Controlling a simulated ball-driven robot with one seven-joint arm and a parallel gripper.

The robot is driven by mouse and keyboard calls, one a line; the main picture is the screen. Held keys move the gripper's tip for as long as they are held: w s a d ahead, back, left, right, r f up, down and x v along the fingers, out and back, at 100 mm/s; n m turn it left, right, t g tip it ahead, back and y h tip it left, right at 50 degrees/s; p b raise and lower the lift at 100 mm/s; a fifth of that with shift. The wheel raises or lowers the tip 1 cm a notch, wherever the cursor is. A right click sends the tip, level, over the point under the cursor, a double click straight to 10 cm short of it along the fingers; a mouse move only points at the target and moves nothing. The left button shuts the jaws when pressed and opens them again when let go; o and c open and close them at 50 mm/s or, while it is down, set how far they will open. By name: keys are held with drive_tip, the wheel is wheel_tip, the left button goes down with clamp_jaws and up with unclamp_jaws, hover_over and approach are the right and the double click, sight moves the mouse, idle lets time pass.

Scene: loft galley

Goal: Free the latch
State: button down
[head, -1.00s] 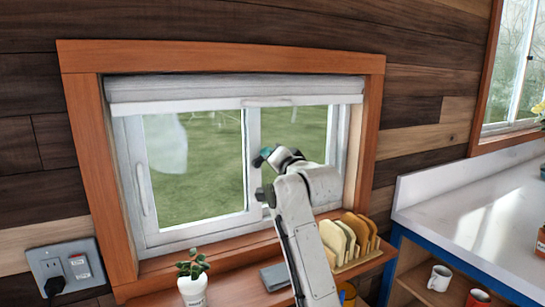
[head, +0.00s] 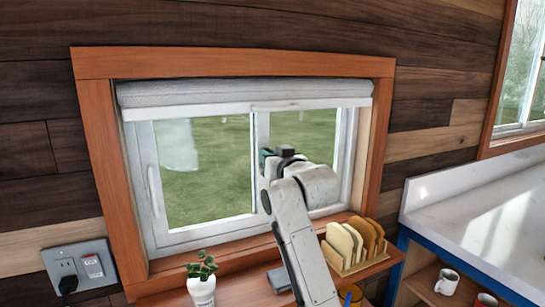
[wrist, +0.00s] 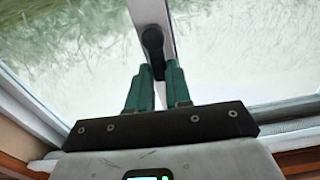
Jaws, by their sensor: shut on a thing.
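The latch (wrist: 153,42) is a black, rounded handle on the white middle bar of the window, seen in the wrist view. My gripper (wrist: 158,70) has green fingers, one on either side of the latch's lower part, and is shut on it. In the head view my gripper (head: 264,156) is at the window's middle bar, and my arm and wrist hide the latch there. The white-framed sliding window (head: 203,233) has two panes with grass outside. I cannot tell how far the latch is turned.
A wooden sill ledge below the window bears a potted plant (head: 201,290), a grey item (head: 280,278) and a rack of boards (head: 352,243). A rolled blind (head: 240,92) hangs above. An outlet (head: 78,270) is at left. A white counter (head: 470,205) is at right.

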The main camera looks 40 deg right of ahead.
drive_tip(key=shift+a+f+n, duration=0.1)
drive_tip(key=shift+a+n, duration=0.05)
drive_tip(key=shift+n, duration=0.35)
drive_tip(key=c, duration=1)
unclamp_jaws()
drive_tip(key=shift+c, duration=0.2)
drive_tip(key=b+v, duration=0.2)
drive_tip(key=v, duration=0.8)
drive_tip(key=shift+s, duration=0.35)
drive_tip(key=shift+a, duration=0.1)
